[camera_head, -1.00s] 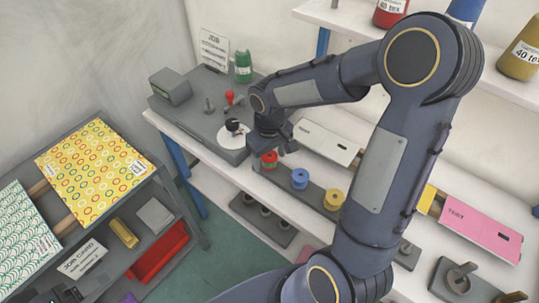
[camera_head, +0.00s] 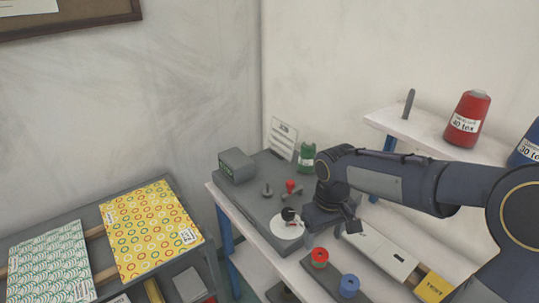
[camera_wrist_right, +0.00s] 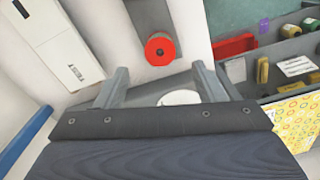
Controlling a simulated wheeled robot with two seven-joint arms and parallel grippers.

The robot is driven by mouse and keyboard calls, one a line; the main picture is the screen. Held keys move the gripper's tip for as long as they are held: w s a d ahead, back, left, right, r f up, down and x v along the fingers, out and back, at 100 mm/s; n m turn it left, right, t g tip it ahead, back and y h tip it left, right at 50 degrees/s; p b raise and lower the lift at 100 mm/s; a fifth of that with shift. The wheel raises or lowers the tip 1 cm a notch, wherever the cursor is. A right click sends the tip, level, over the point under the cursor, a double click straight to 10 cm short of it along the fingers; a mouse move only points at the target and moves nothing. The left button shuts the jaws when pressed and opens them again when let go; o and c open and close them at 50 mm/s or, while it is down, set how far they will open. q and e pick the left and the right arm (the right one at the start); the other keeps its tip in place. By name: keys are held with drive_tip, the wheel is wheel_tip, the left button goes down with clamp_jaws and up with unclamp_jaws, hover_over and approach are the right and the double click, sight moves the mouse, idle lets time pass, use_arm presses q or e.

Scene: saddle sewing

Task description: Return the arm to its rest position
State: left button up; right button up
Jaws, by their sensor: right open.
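My right gripper (camera_head: 333,219) is at the end of my arm, which comes in from the right in the head view. It hangs over the right edge of the grey machine base (camera_head: 262,207), beside a white disc (camera_head: 287,231) with a black knob. In the right wrist view the two fingers of the right gripper (camera_wrist_right: 160,84) stand wide apart with nothing between them. Beyond the fingers are a red spool (camera_wrist_right: 160,48) and part of the white disc (camera_wrist_right: 180,98). My left gripper is in neither view.
Red (camera_head: 319,257) and blue (camera_head: 349,286) spools stand on a strip near the gripper. A white TEST box (camera_head: 380,252) lies behind them. A green cone (camera_head: 306,157) stands at the back. A shelf (camera_head: 415,128) holds thread cones. Patterned sheets (camera_head: 150,230) lie on the left rack.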

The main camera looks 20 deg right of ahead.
drive_tip(key=s+a+r+m+t+y, duration=0.1)
drive_tip(key=s+a+t+y, duration=0.1)
drive_tip(key=s, duration=0.6)
drive_tip(key=s+a+r+m+t+y, duration=0.1)
drive_tip(key=s+a+r+m+t, duration=0.1)
drive_tip(key=s, duration=0.6)
drive_tip(key=shift+s+t+y, duration=0.4)
drive_tip(key=shift+t, duration=0.4)
